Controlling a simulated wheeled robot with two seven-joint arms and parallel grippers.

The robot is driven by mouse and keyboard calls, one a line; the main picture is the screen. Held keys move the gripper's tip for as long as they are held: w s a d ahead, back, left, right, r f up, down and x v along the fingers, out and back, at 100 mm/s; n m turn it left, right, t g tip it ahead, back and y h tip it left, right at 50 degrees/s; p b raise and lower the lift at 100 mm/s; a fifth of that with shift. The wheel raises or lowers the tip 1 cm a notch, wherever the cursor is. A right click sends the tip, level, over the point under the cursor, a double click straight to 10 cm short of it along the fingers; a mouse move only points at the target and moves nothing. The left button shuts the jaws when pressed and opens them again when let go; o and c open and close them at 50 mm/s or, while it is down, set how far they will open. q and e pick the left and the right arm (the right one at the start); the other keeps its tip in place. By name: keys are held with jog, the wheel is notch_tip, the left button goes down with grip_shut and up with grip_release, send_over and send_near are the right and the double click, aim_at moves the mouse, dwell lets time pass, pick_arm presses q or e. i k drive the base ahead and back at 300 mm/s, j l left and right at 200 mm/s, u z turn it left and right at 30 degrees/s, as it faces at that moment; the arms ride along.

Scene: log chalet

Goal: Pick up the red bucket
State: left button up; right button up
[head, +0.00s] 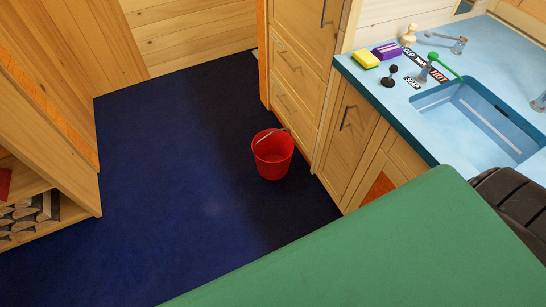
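A red bucket (272,158) stands upright on the dark blue floor, close to the wooden cabinet fronts. Its thin handle shows at the rim. Its inside is only partly visible from above. Neither of my grippers can be seen in the head view, and nothing is touching the bucket.
A green surface (400,250) fills the lower right, with a dark padded object (512,200) at its right. The blue counter (440,125) holds a sink (485,120), sponges and small items. Shelves with logs (30,215) stand left. The blue floor (160,180) is clear left of the bucket.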

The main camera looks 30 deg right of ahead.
aim_at(273, 149)
jog(key=z, duration=0.25)
jog(key=i+z, duration=0.2)
jog(key=z, duration=0.25)
jog(key=i+j+z, duration=0.15)
jog(key=z, duration=0.3)
jog(key=i+j+z, duration=0.1)
jog(key=z, duration=0.3)
jog(key=i+j+z, duration=0.1)
jog(key=j+z, duration=0.2)
jog(key=z, duration=0.15)
